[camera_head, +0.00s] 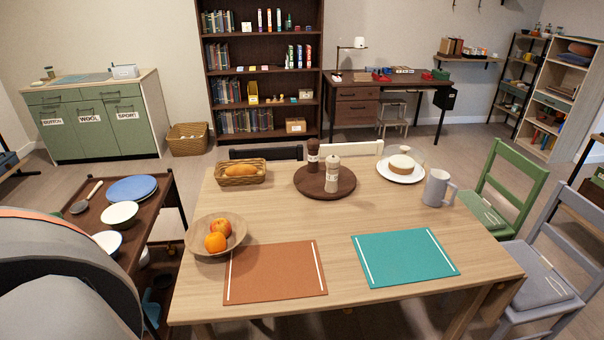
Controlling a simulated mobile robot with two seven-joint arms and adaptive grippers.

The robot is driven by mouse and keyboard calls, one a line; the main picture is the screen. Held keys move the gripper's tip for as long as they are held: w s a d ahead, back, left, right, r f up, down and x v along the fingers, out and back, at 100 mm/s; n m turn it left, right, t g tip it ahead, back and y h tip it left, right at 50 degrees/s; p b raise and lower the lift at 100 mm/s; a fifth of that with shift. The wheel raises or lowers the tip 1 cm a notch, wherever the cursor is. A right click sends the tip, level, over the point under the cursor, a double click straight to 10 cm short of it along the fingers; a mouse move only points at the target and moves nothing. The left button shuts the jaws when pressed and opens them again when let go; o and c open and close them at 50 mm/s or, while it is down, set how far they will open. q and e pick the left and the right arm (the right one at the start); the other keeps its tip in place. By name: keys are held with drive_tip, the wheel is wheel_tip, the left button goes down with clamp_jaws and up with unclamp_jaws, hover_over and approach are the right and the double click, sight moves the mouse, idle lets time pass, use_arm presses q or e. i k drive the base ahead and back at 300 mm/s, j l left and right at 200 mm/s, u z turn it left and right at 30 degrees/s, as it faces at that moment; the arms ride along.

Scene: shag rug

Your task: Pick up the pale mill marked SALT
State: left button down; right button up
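The pale mill (332,175) stands upright on a dark round board (346,193) near the middle of the wooden table. It has a small label whose letters are too small to read for certain. A dark mill (313,154) stands upright just behind it and to its left, also with a small label. Neither of my grippers is in view.
The table (400,215) holds a bread basket (240,174), fruit bowl (226,224), orange mat (274,273), teal mat (404,257), grey jug (437,187) and a plate (419,173) with something round. The wood between board and mats is clear. Chairs stand right and behind.

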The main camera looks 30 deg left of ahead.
sight(331, 175)
drive_tip(key=u, duration=1.15)
